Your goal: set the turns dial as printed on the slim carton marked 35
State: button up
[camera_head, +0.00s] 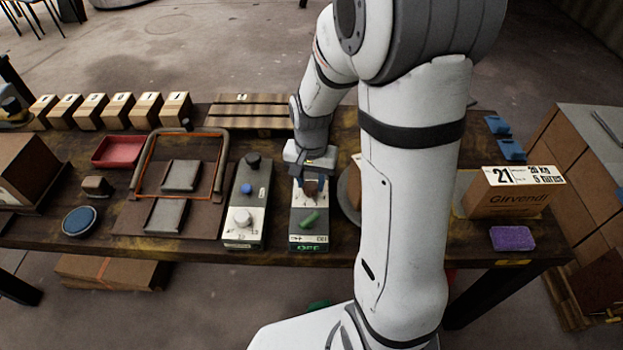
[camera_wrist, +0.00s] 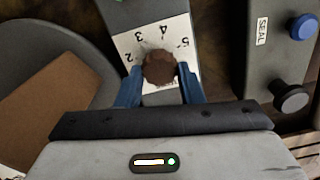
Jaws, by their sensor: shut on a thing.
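The dial box (camera_head: 308,238) stands on the table in the middle of the head view, with a green switch (camera_head: 310,219) on its near part. In the wrist view its white dial plate (camera_wrist: 129,42) carries numbers, with 2, 3, 4 and 5 readable around a round brown knob (camera_wrist: 158,68). My gripper (camera_wrist: 158,80) is shut on the brown knob, one blue finger on each side. It also shows over the box in the head view (camera_head: 312,186). The knob's pointer cannot be made out. I cannot make out a carton marked 35.
A second control box (camera_head: 246,205) stands close on the left, with a blue button (camera_wrist: 303,26) and a SEAL label. A carton marked 21 (camera_head: 510,200) stands at right. A brown carton (camera_wrist: 50,105) lies on a round grey plate (camera_wrist: 85,50) beside the dial box, partly behind my arm.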

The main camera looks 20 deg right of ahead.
aim_at(311, 184)
jog(key=o, duration=1)
jog(key=shift+r, duration=0.1)
notch_tip(311, 184, up, 7)
jog(key=shift+r+p, duration=0.1)
jog(key=shift+p, duration=0.3)
jog(key=shift+r, duration=0.2)
